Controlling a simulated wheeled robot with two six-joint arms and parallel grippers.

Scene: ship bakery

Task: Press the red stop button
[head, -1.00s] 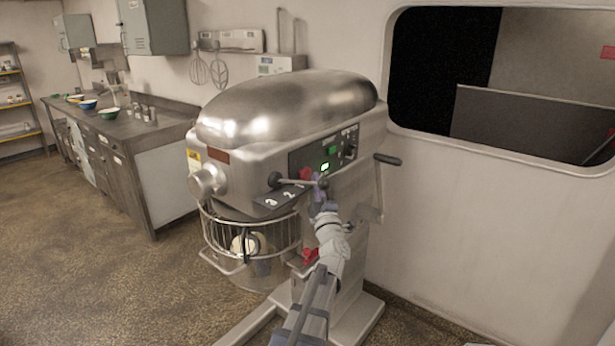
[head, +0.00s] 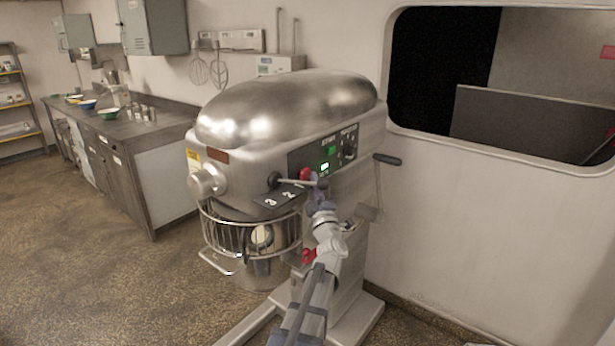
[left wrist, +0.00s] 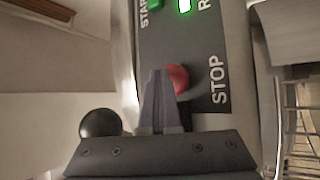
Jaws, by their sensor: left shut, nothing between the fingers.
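The red stop button (head: 305,174) is on the dark control panel of the large steel mixer (head: 270,112), in the head view. In the left wrist view the red button (left wrist: 178,79) sits beside the word STOP, partly hidden behind my fingers. My left gripper (head: 316,187) is just below the button in the head view. In the left wrist view the left gripper (left wrist: 158,72) is shut and empty, its tips overlapping the button's left edge. I cannot tell whether they touch it. My right gripper is not in view.
A lever with a black knob (head: 274,181) crosses the panel close to my gripper; the knob also shows in the left wrist view (left wrist: 100,123). A green button (head: 332,151) and lit display (head: 325,167) are above. A wire guard (head: 250,234) surrounds the bowl below.

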